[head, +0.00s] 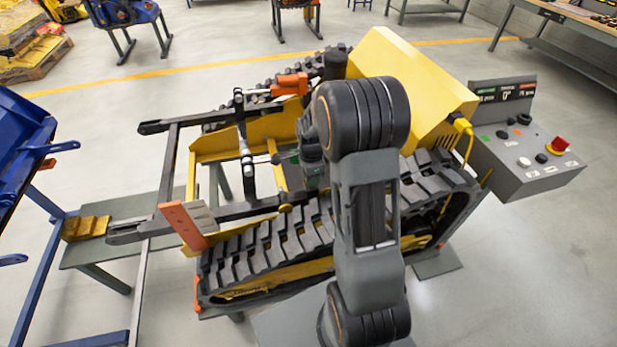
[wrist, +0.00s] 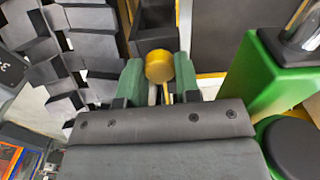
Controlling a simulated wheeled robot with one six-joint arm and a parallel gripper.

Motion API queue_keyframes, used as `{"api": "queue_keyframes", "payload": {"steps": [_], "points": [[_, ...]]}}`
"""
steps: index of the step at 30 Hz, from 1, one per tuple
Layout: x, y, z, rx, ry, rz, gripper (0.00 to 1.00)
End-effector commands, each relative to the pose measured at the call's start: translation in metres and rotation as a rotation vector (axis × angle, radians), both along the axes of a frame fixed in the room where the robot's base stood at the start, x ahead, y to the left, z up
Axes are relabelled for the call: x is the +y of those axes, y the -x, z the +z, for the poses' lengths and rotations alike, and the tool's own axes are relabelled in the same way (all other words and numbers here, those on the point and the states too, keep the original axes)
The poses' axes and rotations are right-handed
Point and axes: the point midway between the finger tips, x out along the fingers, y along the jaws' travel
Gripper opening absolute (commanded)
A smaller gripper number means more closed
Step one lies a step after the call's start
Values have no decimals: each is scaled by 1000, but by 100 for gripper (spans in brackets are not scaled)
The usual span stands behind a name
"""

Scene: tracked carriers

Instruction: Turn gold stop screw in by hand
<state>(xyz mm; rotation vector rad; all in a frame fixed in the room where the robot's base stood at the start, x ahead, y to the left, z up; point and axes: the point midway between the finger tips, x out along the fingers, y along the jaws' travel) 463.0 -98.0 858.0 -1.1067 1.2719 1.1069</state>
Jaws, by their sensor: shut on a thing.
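The gold stop screw (wrist: 159,66) shows its round head in the upper middle of the wrist view, with a thin gold shank below it. My gripper (wrist: 158,78) has its two green-padded fingers on either side of the screw and is shut on it. A dark block (wrist: 155,25) stands right behind the screw head.
Black track links (wrist: 75,45) lie close left of my fingers, and a green block (wrist: 275,80) stands close on the right. A grey control box (head: 525,155) with a red button (head: 559,145) stands right of the carrier. A blue frame (head: 25,150) is at the left.

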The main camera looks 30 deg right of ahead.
Motion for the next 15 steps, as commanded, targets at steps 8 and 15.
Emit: {"api": "queue_keyframes", "payload": {"steps": [8,15], "points": [[1,-2,0,-8,4,-400,14],[2,-2,0,-7,2,-522,17]]}}
